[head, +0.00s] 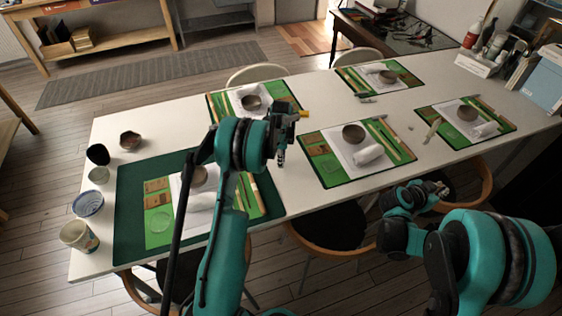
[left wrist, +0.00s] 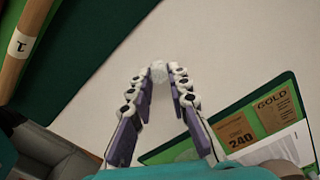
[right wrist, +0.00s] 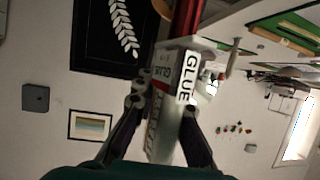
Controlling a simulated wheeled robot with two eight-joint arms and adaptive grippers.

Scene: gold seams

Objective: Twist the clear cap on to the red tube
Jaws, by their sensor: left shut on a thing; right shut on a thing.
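My left gripper (head: 281,152) hangs over the white table between two place mats. In the left wrist view its fingertips (left wrist: 159,82) meet on a small whitish, translucent piece, which looks like the clear cap (left wrist: 158,70). My right gripper (head: 436,188) is near the table's front edge at the right. In the right wrist view its fingers (right wrist: 162,95) are shut on a pale tube with GLUE labels (right wrist: 165,115); a red length (right wrist: 187,18) shows beyond its far end. The two grippers are well apart. The tube cannot be made out in the head view.
Several green mats with bowls and white rolls lie on the white table (head: 290,203). Cups and bowls, including a paper cup (head: 79,236), stand at the left end. Bottles and a box (head: 478,65) stand at the far right. Chairs surround the table.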

